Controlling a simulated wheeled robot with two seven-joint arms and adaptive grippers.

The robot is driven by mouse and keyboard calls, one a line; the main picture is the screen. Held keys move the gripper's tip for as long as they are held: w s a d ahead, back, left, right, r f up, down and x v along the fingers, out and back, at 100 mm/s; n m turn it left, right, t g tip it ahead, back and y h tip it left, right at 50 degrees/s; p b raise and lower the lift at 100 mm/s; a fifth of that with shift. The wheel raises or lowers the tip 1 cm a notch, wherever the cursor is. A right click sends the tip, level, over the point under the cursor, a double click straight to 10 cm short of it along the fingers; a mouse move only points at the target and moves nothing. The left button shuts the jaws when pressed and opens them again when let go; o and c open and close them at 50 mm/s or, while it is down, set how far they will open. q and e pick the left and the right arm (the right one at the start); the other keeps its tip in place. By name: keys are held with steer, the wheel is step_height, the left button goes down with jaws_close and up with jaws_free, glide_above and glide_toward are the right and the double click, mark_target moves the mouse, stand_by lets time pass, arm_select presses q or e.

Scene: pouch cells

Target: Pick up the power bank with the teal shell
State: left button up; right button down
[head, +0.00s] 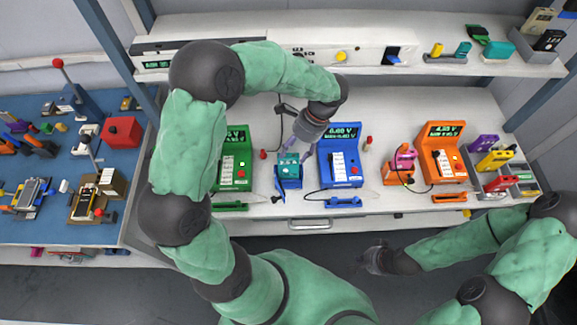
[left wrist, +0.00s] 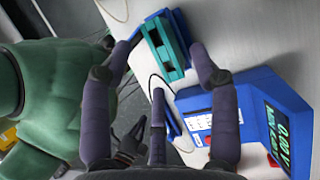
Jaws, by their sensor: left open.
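The power bank with the teal shell (head: 288,161) sits in a small blue cradle (head: 290,183) on the bench, left of the blue tester. My left gripper (head: 300,152) is over it, fingers pointing down. In the left wrist view the teal power bank (left wrist: 173,62) shows between and beyond the fingertips of the open left gripper (left wrist: 163,58). The fingers appear apart from it, though exact clearance is hard to judge. My right gripper (head: 372,258) hangs in front of the bench, away from the power bank; its jaws are too small to read.
A green tester (head: 236,172) stands to the left, a blue tester (head: 341,172) close on the right, an orange tester (head: 443,165) farther right. Other teal pieces (head: 462,49) are on the upper shelf. Cables run near the cradle. A blue-matted bench (head: 60,165) is at left.

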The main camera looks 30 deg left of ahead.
mark_target(292, 157)
arm_select(q)
steer(key=b+x, duration=0.1)
steer(key=x, duration=0.4)
steer(key=shift+d+f+b, duration=0.2)
steer(key=shift+f+b, duration=0.1)
steer(key=shift+b, duration=0.05)
steer(key=shift+s+a+f, duration=0.1)
steer(key=shift+f, duration=0.15)
jaws_close()
